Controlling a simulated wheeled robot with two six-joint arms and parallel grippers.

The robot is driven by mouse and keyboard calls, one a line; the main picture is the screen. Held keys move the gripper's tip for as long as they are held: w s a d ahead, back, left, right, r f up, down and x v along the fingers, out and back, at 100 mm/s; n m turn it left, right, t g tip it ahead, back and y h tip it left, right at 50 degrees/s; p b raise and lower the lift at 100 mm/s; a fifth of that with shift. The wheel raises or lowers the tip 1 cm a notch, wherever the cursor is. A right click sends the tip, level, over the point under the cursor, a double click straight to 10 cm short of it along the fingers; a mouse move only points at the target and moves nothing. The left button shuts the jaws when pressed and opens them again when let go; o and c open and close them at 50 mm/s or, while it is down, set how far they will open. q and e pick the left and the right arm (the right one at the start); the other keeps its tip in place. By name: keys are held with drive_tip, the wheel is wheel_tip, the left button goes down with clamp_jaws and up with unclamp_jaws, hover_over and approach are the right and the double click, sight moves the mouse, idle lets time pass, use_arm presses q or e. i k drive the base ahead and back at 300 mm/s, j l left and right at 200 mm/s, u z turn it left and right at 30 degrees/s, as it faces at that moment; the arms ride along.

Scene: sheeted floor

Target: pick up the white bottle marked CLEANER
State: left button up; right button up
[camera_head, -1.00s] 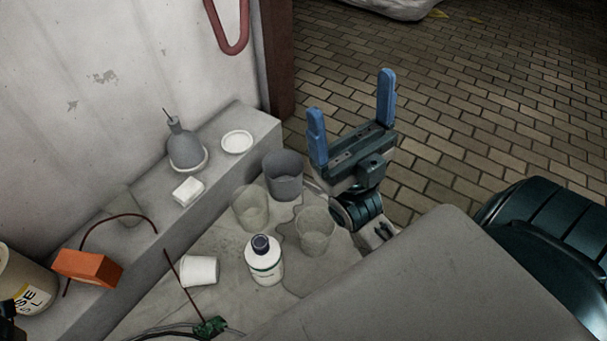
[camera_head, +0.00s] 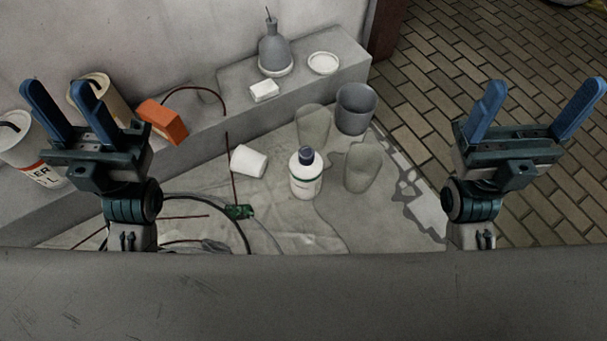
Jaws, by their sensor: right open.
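The white bottle (camera_head: 304,183) stands upright on the sheeted floor near the middle of the view. My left gripper (camera_head: 55,87) is at the far left, fingers up, open and empty. My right gripper (camera_head: 547,86) is at the right, fingers up, open and empty. Both are well apart from the bottle.
Clear cups (camera_head: 361,168) and a grey cup (camera_head: 355,110) stand right of and behind the bottle. A white cup (camera_head: 248,162) lies to its left, near cables and a green board (camera_head: 239,212). A ledge behind holds an orange block (camera_head: 162,121) and a grey flask (camera_head: 275,50).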

sight(306, 166)
drive_tip(key=i+l+u, duration=0.15)
drive_tip(key=l+u, duration=0.15)
drive_tip(key=l, duration=1.05)
drive_tip(key=l+u, duration=0.25)
drive_tip(key=l, duration=1.1)
